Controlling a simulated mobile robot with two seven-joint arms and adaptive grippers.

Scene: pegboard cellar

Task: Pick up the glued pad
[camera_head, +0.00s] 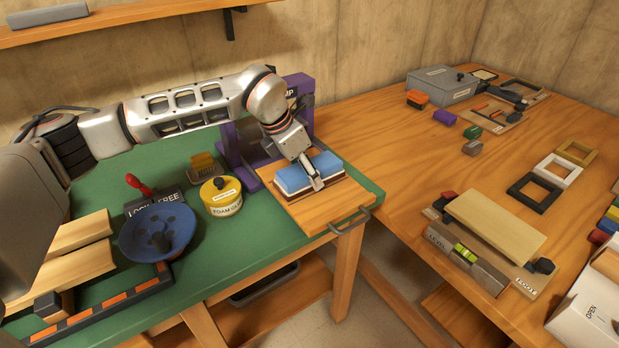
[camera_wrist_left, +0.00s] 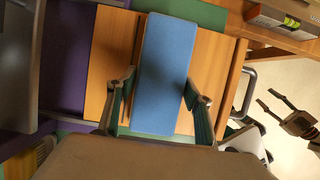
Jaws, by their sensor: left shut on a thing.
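The glued pad (camera_head: 292,179) is a block with a blue top over a pale layer and a dark red-brown base. It lies on a wooden board (camera_head: 338,205) at the right end of the green bench. My left gripper (camera_head: 316,182) reaches down over it and is shut on it. In the left wrist view the blue top (camera_wrist_left: 165,60) lies between the two fingers of my left gripper (camera_wrist_left: 160,82). The pad's underside is hidden, so I cannot tell whether it touches the board. My right gripper (camera_wrist_left: 278,108) shows at the right of the left wrist view, open and empty.
A purple press-like frame (camera_head: 240,145) stands behind the board. A yellow tin (camera_head: 222,197) and a blue dish (camera_head: 157,232) stand to the left. A metal handle (camera_head: 352,221) juts from the board's front. A gap separates the green bench from the wooden table (camera_head: 400,170).

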